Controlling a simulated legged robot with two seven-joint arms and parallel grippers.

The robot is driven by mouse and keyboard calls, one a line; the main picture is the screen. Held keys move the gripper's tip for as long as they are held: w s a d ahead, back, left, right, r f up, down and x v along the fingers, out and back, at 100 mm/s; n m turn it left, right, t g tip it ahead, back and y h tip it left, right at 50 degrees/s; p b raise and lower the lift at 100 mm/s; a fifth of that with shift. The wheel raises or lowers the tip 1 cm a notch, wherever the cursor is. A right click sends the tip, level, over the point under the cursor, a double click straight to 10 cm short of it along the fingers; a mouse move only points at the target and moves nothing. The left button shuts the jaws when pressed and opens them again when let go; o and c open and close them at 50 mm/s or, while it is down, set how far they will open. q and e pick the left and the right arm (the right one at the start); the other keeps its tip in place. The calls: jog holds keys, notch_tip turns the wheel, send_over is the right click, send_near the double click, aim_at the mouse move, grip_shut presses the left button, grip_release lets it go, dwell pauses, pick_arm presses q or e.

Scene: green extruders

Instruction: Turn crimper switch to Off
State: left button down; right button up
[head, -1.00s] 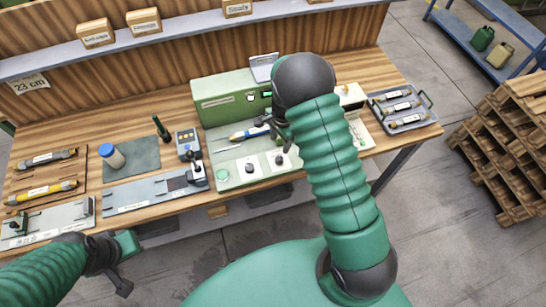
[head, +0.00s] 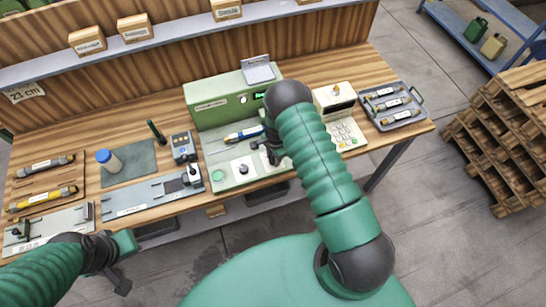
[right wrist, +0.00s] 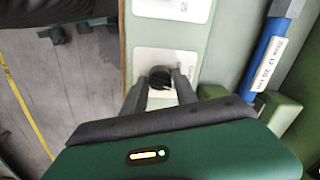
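The crimper is the green machine (head: 205,105) at the middle of the bench, with a pale front panel bearing a green button (head: 217,176) and black knobs on white plates. One knob (head: 243,169) shows clear in the head view. My right gripper (head: 271,152) is over the plate to its right and hides most of it. In the right wrist view, a black knob (right wrist: 160,77) lies between the tips of my right gripper (right wrist: 161,80), which is open around it; contact cannot be told. My left gripper (head: 122,270) hangs before the bench, its fingers unclear.
A blue tool (head: 245,133) lies in the crimper, close to my right gripper. A beige keypad device (head: 336,97) and a grey tray (head: 400,123) stand to the right.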

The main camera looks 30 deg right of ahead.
jog(key=shift+d, duration=0.1)
jog(key=shift+c, duration=2.3)
grip_shut()
jog(key=shift+w+a, duration=0.1)
jog(key=shift+a, duration=0.45)
pick_arm(q)
jog(key=shift+d, duration=0.15)
pick_arm(e)
jog(key=shift+d, duration=0.15)
